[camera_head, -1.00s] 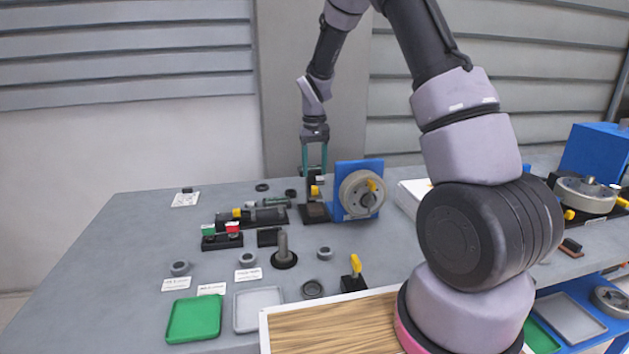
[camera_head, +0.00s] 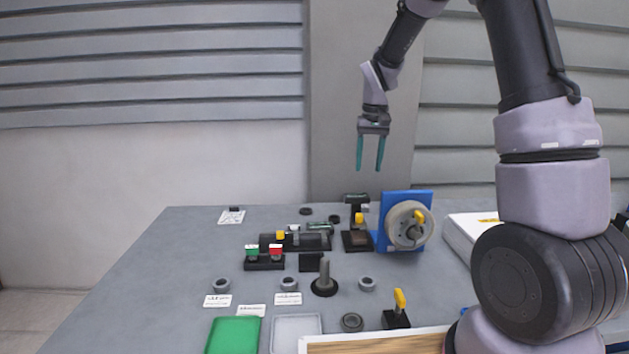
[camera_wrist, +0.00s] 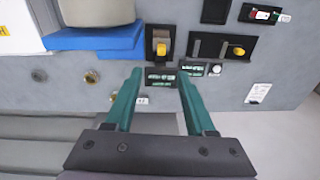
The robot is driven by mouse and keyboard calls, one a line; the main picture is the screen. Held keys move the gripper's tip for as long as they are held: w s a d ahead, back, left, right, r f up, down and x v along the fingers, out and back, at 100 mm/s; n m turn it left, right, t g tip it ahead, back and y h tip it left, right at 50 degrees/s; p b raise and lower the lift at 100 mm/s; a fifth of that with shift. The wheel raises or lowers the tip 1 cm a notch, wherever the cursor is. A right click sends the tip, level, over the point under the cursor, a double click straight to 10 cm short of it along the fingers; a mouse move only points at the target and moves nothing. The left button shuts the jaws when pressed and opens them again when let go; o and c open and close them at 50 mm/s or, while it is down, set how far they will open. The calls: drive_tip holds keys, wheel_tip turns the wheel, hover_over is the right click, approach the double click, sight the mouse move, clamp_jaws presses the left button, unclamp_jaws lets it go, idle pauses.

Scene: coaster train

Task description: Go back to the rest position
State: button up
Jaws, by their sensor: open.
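My gripper (camera_head: 370,166) hangs above the back of the grey table, with its two teal fingers apart and nothing between them. In the wrist view the gripper (camera_wrist: 158,82) also shows open and empty, with the table top some way below its tips. Under the fingers are a black fixture with a yellow part (camera_wrist: 160,47) and small black blocks with green faces (camera_wrist: 161,79). My arm reaches over from the right side of the head view.
A blue stand with a round grey wheel (camera_head: 406,226) is at the back right. A black fixture with green and red buttons (camera_head: 264,262), a post on a round base (camera_head: 324,280), several rings, a green tray (camera_head: 233,336) and a grey tray (camera_head: 297,333) stand on the table (camera_head: 150,290).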

drive_tip(key=s+d+r+m+t+y, duration=0.1)
drive_tip(key=s+d+r+m+t, duration=0.15)
drive_tip(key=s+r, duration=1)
drive_tip(key=s+d+r+t, duration=0.1)
drive_tip(key=s+r+t, duration=0.1)
drive_tip(key=s, duration=0.5)
drive_tip(key=s+d+r+m+t, duration=0.1)
drive_tip(key=s+t, duration=0.1)
drive_tip(key=s, duration=0.5)
drive_tip(key=shift+s+r+y, duration=0.3)
drive_tip(key=shift+s+r, duration=0.05)
drive_tip(key=shift+s, duration=0.05)
